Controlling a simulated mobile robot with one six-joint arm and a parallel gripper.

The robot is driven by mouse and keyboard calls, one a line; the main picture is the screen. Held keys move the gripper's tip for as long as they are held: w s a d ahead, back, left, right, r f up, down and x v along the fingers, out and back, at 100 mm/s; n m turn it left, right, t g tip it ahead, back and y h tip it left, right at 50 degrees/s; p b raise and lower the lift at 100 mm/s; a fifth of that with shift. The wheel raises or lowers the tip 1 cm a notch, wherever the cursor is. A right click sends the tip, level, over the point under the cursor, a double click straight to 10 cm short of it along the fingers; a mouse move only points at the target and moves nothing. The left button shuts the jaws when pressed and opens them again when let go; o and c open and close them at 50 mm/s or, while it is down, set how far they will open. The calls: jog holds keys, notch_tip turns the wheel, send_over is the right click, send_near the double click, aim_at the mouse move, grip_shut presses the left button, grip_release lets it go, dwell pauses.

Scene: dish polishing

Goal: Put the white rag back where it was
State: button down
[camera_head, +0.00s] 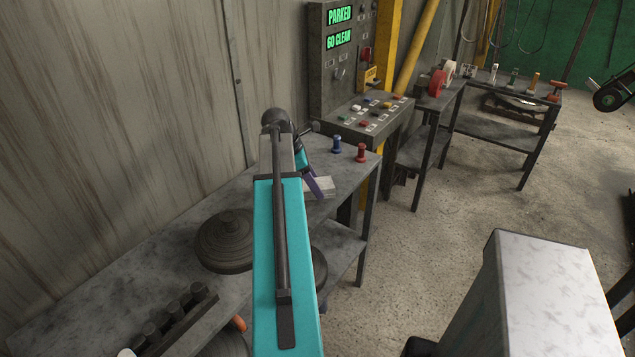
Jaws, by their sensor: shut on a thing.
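The white rag (325,187) is a flat pale piece at the right part of the grey workbench (210,190). My gripper (316,188), with purple showing at its end, reaches down to the rag and is shut on it. The gripper covers the rag's left part, and my teal arm hides much of the bench in front. I cannot tell whether the rag touches the bench top or is held just above it.
A blue peg (337,145) and a red peg (361,153) stand behind the rag. A dark stepped disc (226,240) and a rack of dark cylinders (175,322) lie left.

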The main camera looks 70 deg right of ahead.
jog(key=shift+w+d+f+p, duration=0.1)
jog(key=shift+w+d+p, duration=0.1)
jog(key=shift+d, duration=0.75)
jog(key=shift+w+d+f+p, duration=0.1)
jog(key=shift+w+d+p, duration=0.1)
jog(key=shift+d, duration=0.7)
jog(key=shift+w+d+f+p, duration=0.1)
jog(key=shift+w+d+p, duration=0.1)
jog(key=shift+d, duration=0.75)
jog(key=shift+f+p, duration=0.6)
jog(key=shift+f, duration=1.1)
jog(key=shift+f, duration=0.15)
jog(key=c, duration=0.8)
grip_release()
jog(key=shift+r, duration=0.2)
jog(key=b+v, duration=0.2)
jog(key=v, duration=1)
